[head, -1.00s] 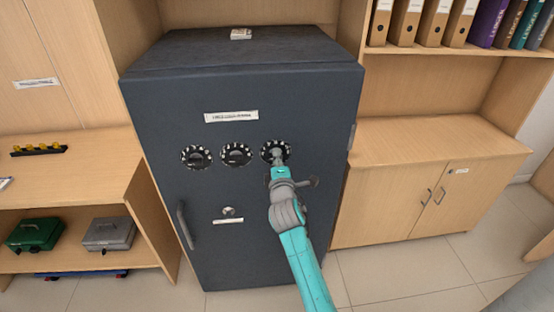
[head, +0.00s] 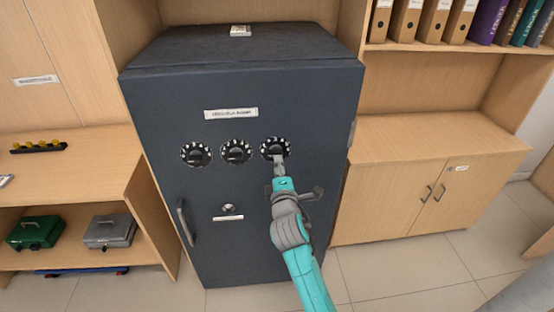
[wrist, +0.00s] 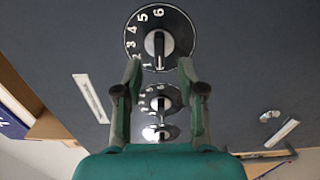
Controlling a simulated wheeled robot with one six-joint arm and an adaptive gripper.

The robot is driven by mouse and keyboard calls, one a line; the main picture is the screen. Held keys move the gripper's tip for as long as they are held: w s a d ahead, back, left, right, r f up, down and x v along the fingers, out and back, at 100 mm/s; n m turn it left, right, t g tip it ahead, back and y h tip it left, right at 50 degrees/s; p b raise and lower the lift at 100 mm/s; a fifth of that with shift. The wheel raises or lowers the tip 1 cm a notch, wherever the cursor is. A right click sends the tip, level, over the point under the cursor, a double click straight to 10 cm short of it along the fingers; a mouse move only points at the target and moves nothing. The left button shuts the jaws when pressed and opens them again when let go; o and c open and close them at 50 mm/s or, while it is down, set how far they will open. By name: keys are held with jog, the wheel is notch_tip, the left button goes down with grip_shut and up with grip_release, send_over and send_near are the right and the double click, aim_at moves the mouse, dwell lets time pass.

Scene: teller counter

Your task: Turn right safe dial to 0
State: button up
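The dark grey safe (head: 160,110) stands in the middle of the head view, with three black dials in a row on its door. The right dial (head: 275,147) is partly covered by my gripper (head: 279,161). In the wrist view the right dial (wrist: 174,20) is nearest, with white numerals and a black knob (wrist: 159,43) bearing a pale mark. My gripper (wrist: 160,66) is open and empty there, its fingertips apart on either side just below the knob. I cannot tell whether they touch the dial. The exact number set is unclear.
The middle dial (head: 236,152) and left dial (head: 196,154) sit left of it. Below are a small lock (head: 229,209) and a handle (head: 184,222). A wooden cabinet (head: 400,195) stands right, shelves with cash boxes (head: 108,232) left.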

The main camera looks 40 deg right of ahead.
jog(key=v, duration=0.6)
jog(key=shift+s, duration=0.15)
jog(key=shift+a, duration=0.15)
jog(key=s+a+f+m+y, duration=0.2)
jog(key=s+a+f+y, duration=0.2)
jog(key=s+a+f, duration=0.4)
jog(key=s+a+f+m+y, duration=0.25)
jog(key=s+a+f, duration=0.3)
jog(key=s, duration=0.55)
jog(key=s+a+r+m+y, duration=0.1)
jog(key=s+a+r+m, duration=0.1)
jog(key=s, duration=0.8)
jog(key=s+a+r+m+y, duration=0.2)
jog(key=s+a+m, duration=0.2)
jog(key=s, duration=0.7)
jog(key=shift+a+m, duration=0.25)
jog(key=shift+m, duration=0.2)
jog(key=shift+y, duration=0.25)
